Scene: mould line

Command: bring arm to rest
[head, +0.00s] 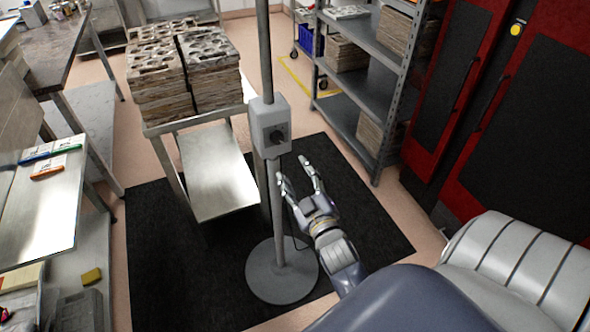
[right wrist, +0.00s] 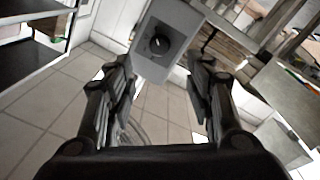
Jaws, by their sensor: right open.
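My right gripper (head: 296,178) is open and empty in the head view, beside the pole of a grey stand. In the right wrist view its two fingers (right wrist: 160,88) are spread apart. A grey control box with a black knob (head: 270,127) is fixed on the pole, above and left of the fingertips in the head view. The box also shows in the right wrist view (right wrist: 180,40), beyond the fingers and apart from my palm. Whether a fingertip touches the pole I cannot tell. My left gripper is not in view.
The stand's round base (head: 282,272) rests on a black mat (head: 170,270). A metal table (head: 215,120) with stacked mould plates (head: 205,55) stands behind left. A grey shelf rack (head: 375,90) and red cabinets (head: 440,100) stand at right. A steel workbench (head: 45,215) is at left.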

